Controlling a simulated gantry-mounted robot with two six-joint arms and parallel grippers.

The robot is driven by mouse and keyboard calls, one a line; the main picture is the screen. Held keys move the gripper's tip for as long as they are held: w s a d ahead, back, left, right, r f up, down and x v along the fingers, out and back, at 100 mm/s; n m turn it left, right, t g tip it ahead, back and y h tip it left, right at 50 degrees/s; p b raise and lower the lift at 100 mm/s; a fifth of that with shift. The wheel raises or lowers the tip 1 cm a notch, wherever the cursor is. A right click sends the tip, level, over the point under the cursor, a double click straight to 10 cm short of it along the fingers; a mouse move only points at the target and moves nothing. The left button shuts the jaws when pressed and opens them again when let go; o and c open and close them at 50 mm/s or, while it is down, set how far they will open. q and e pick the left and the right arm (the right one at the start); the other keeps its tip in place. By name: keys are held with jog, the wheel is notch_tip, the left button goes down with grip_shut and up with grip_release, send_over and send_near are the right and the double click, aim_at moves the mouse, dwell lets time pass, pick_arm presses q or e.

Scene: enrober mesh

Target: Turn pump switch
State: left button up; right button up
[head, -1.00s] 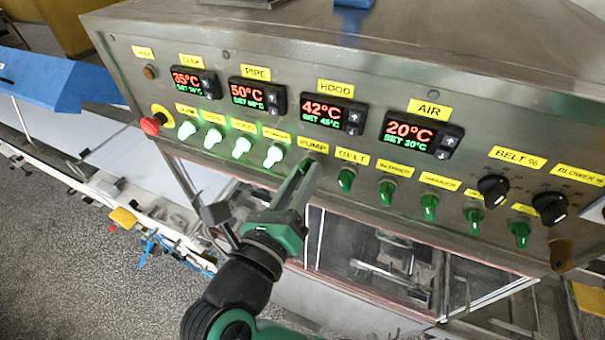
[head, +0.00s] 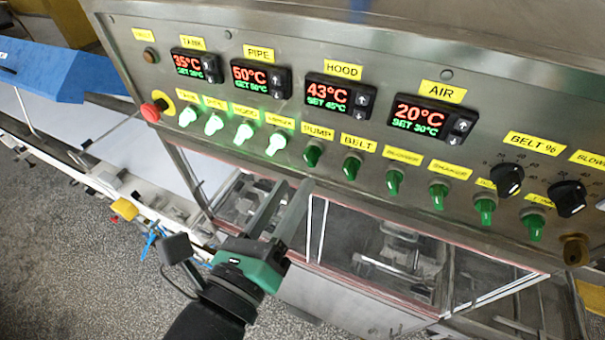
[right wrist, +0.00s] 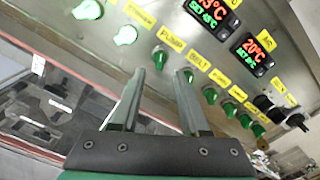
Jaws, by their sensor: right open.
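The pump switch (head: 313,154) is a dark green, unlit knob under the yellow PUMP label (head: 318,132) on the steel control panel. Which way its lever is turned is hard to tell. It also shows in the right wrist view (right wrist: 160,56), just beyond the fingertips. My right gripper (head: 292,186) is open and empty, with its fingers pointing up towards the panel. Its fingertips are below the pump switch and apart from it. In the right wrist view the gripper (right wrist: 158,74) has a clear gap between its fingers. My left gripper is not in view.
Several lit switches, the nearest one (head: 276,145), sit left of the pump switch. The unlit belt switch (head: 352,166) is close on its right. A red stop button (head: 151,112) is at the far left. Black dials (head: 508,180) are at the right.

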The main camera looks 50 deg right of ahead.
jog(key=b+v, duration=0.1)
jog(key=v, duration=0.4)
jog(key=shift+s+a, duration=0.1)
jog(key=shift+a, duration=0.15)
